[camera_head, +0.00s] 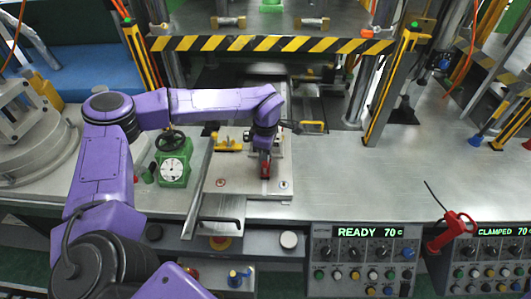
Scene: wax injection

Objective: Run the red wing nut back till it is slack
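My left arm (220,102) is purple and reaches in from the left, bending down at the wrist over the metal plate of the fixture. My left gripper (265,152) points down at a small red part (265,168), which looks like the red wing nut. The gripper is right over the red part or touching it. The fingers are dark, small and partly hidden by the wrist, so I cannot tell whether they are closed on it. The nut's wings and thread cannot be made out. My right gripper is not in view.
A green gauge block with a black handwheel (172,160) stands left of the plate. Yellow clamps (228,143) sit close to the wrist. A striped bar (270,44) crosses behind. A red tool (449,231) is at the right front edge. The bench right of the plate (370,180) is clear.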

